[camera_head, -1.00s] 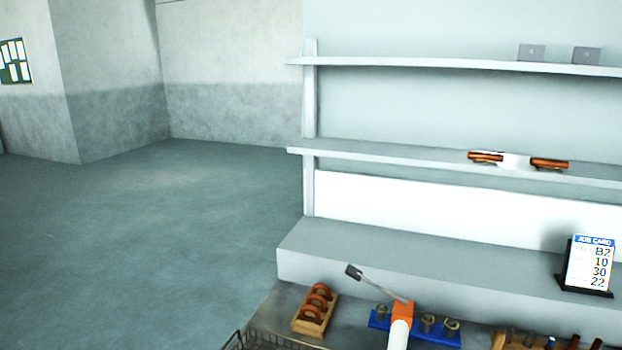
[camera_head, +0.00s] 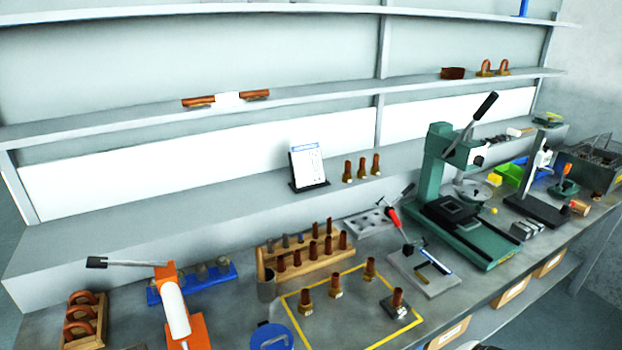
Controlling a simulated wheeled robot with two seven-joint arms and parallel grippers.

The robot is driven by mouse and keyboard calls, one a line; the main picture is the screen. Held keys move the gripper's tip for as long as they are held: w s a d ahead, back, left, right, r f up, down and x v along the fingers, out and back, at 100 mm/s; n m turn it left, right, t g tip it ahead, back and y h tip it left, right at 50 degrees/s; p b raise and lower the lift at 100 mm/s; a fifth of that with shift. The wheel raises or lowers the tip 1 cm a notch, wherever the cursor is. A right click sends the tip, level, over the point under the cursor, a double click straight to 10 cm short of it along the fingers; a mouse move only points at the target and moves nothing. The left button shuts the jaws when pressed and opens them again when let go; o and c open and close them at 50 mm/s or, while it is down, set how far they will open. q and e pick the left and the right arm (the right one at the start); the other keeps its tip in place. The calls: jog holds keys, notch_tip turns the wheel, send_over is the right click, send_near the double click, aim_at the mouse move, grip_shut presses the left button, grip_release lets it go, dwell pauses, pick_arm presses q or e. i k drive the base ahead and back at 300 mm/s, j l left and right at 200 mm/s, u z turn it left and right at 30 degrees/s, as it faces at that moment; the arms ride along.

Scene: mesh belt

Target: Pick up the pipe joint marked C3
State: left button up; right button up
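Several copper pipe joints with brass hex bases stand upright inside a yellow outline on the bench. They are a left joint (camera_head: 306,303), a second joint (camera_head: 335,287), a back joint (camera_head: 370,269) and a right joint (camera_head: 397,302) on a dark square. More copper pieces stand in a wooden rack (camera_head: 318,267) behind them. Three similar joints (camera_head: 362,168) stand on the raised ledge beside the job card (camera_head: 307,166). No C3 marking is readable on any of them. Neither of my grippers is in view.
An orange tool with a lever (camera_head: 167,283) and a blue holder (camera_head: 168,290) stand at left, beside a wooden rack of copper bends (camera_head: 98,335). A blue round object (camera_head: 270,337) is in front. A green press (camera_head: 452,180) stands to the right. Shelves run behind.

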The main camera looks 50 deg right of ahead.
aim_at(334, 289)
jog(key=z, duration=1.65)
jog(key=k+l+z, duration=0.1)
jog(key=z, duration=0.2)
jog(key=l+z, duration=0.35)
jog(key=k+j, duration=0.05)
